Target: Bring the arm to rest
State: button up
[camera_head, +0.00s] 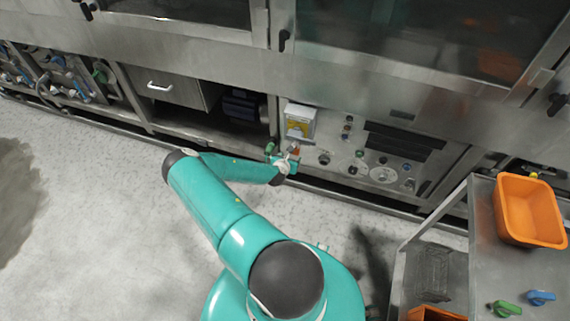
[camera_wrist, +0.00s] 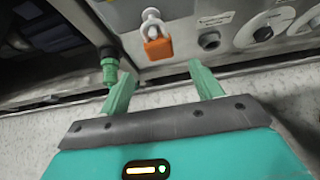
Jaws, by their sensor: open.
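My teal arm reaches forward from the bottom of the head view toward the washer's control panel (camera_head: 337,165). My gripper (camera_head: 284,160) is in front of the panel's lower left part, partly hidden by my own wrist. In the wrist view my gripper (camera_wrist: 160,88) is open, with two green fingers apart and nothing between them. An orange padlock (camera_wrist: 158,47) hangs on a white holder (camera_wrist: 152,20) just beyond the fingertips. A green valve fitting (camera_wrist: 109,68) is close beside the left finger; I cannot tell if they touch.
The washer's steel front (camera_head: 190,50) runs across the back. At right stands a grey cart (camera_head: 480,200) with an orange bin (camera_head: 530,210), a green handle (camera_head: 505,308) and a blue handle (camera_head: 540,297). The light floor (camera_head: 110,190) on the left is clear.

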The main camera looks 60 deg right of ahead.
jog(key=v, duration=0.8)
jog(key=shift+a, duration=0.2)
jog(key=shift+r, duration=0.1)
